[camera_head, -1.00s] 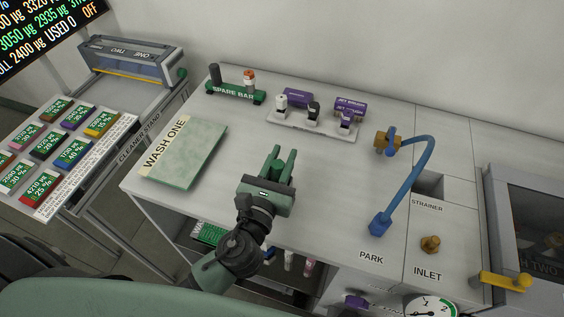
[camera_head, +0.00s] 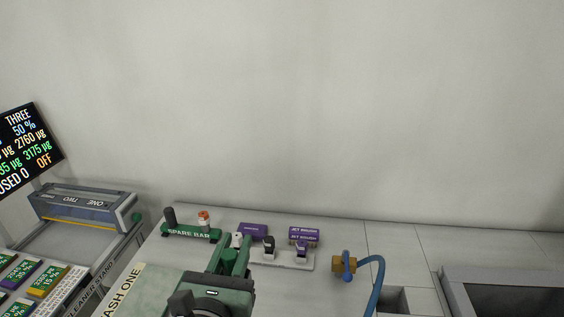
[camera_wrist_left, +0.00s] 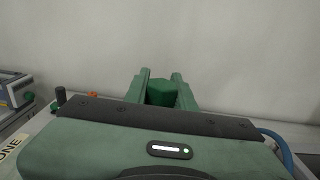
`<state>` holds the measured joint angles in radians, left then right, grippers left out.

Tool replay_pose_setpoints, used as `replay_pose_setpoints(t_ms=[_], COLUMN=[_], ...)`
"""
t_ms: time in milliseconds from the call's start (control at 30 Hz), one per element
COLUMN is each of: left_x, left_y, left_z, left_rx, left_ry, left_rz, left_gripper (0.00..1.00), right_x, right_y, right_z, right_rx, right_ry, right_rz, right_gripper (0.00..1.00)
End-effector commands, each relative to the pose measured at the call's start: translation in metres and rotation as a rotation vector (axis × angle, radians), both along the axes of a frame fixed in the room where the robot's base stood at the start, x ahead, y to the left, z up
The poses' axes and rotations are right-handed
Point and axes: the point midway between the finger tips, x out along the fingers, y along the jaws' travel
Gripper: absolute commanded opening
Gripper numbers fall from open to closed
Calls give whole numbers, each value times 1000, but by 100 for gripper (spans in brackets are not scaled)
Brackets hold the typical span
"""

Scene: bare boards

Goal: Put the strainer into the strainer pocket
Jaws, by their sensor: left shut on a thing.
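My left gripper (camera_head: 232,250) is shut on a dark green, faceted piece, which I take to be the strainer (camera_head: 229,261). In the left wrist view the strainer (camera_wrist_left: 161,93) sits between the two green fingers (camera_wrist_left: 161,84); its lower part is hidden behind the gripper body. The strainer pocket (camera_head: 392,299) is a square opening in the counter at the lower right of the head view, partly cut off by the frame's bottom edge. The gripper is well to the left of it. My right gripper is not in view.
A blue hose (camera_head: 377,280) with a brass fitting (camera_head: 343,264) rises just left of the pocket. A white rack (camera_head: 296,261) with nozzles and the green spare bar (camera_head: 190,234) stand at the back. The WASH ONE board (camera_head: 140,290) lies left. A dark-windowed unit (camera_head: 510,295) is right.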

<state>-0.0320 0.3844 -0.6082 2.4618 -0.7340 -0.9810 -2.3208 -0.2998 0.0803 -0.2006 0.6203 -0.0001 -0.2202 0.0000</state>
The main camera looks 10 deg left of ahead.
Motion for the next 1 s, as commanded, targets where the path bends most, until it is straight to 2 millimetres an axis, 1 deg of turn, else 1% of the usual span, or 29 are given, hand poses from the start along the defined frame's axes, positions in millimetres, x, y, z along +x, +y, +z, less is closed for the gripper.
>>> replay_pose_setpoints(t_ms=[33, 67, 167, 200, 300, 400, 467, 567, 800, 900, 1000], left_x=[-1, -1, -4, -6, -12, -18, -22, -33, -77, -92, -100], left_y=[4, 6, 20, 26, 40, 51, 55, 59, 62, 59, 57], left_z=[-15, -24, -60, -75, -107, -127, -135, -142, -157, -162, -166], left_rx=[-5, -8, -17, -18, -13, -6, -2, -3, -7, -2, 2], left_ry=[5, 5, 5, 4, 3, 3, 3, 0, -10, -4, 2], left_rz=[6, 9, 22, 26, 33, 36, 36, 44, 55, 44, 35], left_gripper=[0, 0, 0, 0, 0, 0, 0, 0, 0, 0, 0], right_x=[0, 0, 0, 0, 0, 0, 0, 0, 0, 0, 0], right_y=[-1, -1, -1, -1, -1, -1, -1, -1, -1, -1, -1], right_z=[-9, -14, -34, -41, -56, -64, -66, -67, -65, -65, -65], right_rx=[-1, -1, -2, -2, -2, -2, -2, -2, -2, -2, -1], right_ry=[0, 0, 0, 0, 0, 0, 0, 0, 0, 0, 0], right_rz=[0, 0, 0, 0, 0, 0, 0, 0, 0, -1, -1], right_gripper=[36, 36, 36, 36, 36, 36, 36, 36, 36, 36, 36])
